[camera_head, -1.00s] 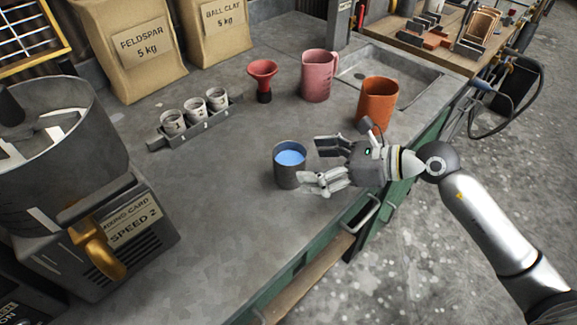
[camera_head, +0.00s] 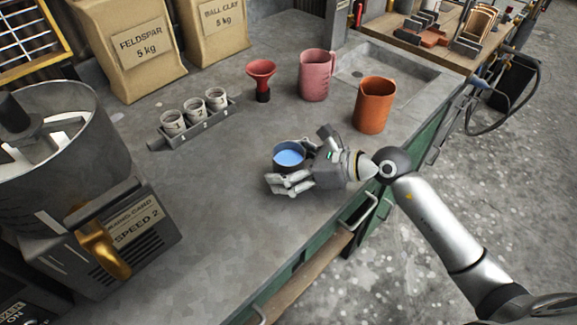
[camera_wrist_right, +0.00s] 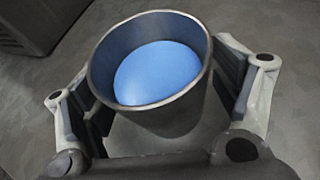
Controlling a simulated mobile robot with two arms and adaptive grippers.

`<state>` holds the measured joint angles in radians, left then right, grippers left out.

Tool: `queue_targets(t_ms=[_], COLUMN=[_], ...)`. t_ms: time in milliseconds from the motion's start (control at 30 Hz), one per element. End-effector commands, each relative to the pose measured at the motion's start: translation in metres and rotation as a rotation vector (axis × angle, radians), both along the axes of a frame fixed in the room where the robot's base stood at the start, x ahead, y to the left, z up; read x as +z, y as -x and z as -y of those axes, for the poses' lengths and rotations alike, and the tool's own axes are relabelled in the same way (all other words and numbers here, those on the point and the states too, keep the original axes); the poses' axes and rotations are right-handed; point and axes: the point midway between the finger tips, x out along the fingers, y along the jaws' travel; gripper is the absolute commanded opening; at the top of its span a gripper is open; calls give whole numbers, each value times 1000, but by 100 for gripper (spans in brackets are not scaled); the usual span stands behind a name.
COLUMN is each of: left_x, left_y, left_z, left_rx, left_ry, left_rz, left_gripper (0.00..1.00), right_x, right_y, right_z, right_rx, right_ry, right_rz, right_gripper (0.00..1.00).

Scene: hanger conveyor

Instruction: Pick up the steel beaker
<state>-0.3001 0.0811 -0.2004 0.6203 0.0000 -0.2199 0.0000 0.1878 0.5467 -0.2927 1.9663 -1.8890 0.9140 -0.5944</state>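The steel beaker (camera_head: 289,154) is a small grey cup with blue contents. It stands upright on the grey workbench, left of my right gripper's palm. My right gripper (camera_head: 287,176) reaches in from the right, low over the bench, with one finger on the near side of the beaker and the other mostly hidden behind it. In the right wrist view the beaker (camera_wrist_right: 160,110) sits between the two spread fingers, with narrow gaps seeming to show beside it, so the gripper looks open around it. My left gripper is out of view.
An orange pitcher (camera_head: 374,106), a pink pitcher (camera_head: 315,76) and a red funnel (camera_head: 262,76) stand behind the beaker. A rack of numbered cups (camera_head: 200,124) is at the back left, a mixer (camera_head: 100,235) at the left. The bench front is clear.

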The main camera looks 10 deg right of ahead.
Motion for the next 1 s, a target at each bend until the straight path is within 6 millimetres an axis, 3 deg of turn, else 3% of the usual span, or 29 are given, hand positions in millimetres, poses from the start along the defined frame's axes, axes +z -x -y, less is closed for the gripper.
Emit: queue_targets(t_ms=[33, 433, 767, 1000], left_x=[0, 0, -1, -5], left_y=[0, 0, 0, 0], left_z=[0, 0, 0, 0], left_rx=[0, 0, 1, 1], left_ry=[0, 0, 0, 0], left_rz=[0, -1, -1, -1], left_gripper=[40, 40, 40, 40], right_x=[0, 1, 5, 34], right_y=[0, 0, 0, 0], right_z=[0, 0, 0, 0], right_rx=[0, 0, 1, 2], right_ry=[0, -2, 0, 1], right_rz=[0, 1, 3, 9], right_gripper=[74, 25, 25, 25])
